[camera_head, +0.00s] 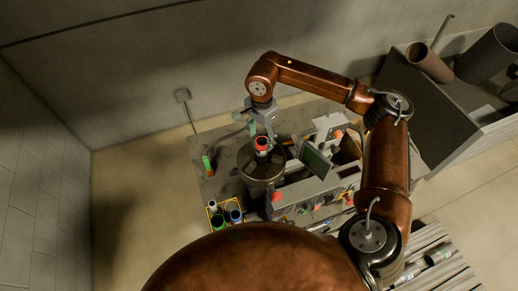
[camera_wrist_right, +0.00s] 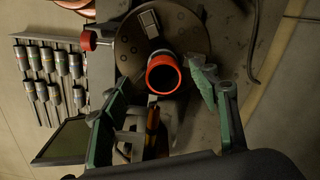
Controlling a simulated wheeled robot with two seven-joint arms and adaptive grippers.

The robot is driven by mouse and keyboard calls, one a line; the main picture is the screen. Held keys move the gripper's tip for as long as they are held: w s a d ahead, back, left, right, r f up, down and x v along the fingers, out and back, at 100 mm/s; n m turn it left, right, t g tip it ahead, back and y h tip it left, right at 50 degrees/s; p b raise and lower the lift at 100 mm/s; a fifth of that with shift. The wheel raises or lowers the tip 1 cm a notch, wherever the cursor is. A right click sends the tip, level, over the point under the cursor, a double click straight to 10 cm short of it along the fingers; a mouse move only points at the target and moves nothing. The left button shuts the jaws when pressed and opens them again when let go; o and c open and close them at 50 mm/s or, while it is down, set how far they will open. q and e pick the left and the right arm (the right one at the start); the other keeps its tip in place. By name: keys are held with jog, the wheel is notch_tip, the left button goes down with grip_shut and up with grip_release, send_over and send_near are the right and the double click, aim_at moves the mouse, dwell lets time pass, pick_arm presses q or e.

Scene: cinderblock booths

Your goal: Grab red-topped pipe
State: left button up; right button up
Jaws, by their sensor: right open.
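The red-topped pipe (camera_head: 262,142) stands upright on a round dark plate (camera_head: 250,172) on the machine table. In the right wrist view its red rim (camera_wrist_right: 163,59) surrounds a dark opening, and the round plate (camera_wrist_right: 190,37) lies behind it. My right gripper (camera_head: 262,127) is just above the pipe, pointing down. Its green-padded fingers (camera_wrist_right: 165,88) are spread wide in the wrist view, with the pipe top lying between and beyond them. Nothing is held. My left gripper is not in view.
A grey machine with a screen (camera_head: 316,159) and a red button (camera_head: 277,197) stands right of the plate. A yellow-framed holder with several tubes (camera_head: 213,206) is at the front left. A green-and-red item (camera_head: 207,165) lies left. Larger pipes (camera_head: 429,62) stand at the upper right.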

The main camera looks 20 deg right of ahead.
aim_at(261, 142)
jog(key=shift+w+f+b, duration=0.3)
jog(key=shift+w+f, duration=0.15)
jog(key=shift+f, duration=0.3)
jog(key=shift+s+f+p, duration=0.2)
jog(key=shift+f+p, duration=0.3)
jog(key=shift+f, duration=0.55)
jog(key=f, duration=0.1)
jog(key=f+p, duration=0.1)
jog(key=f, duration=0.1)
jog(key=f+p, duration=0.1)
jog(key=shift+d+f, duration=0.2)
jog(key=shift+d, duration=0.2)
jog(key=shift+f, duration=0.45)
jog(key=shift+c, duration=0.7)
jog(key=shift+c, duration=0.8)
grip_shut()
jog(key=shift+w, duration=0.1)
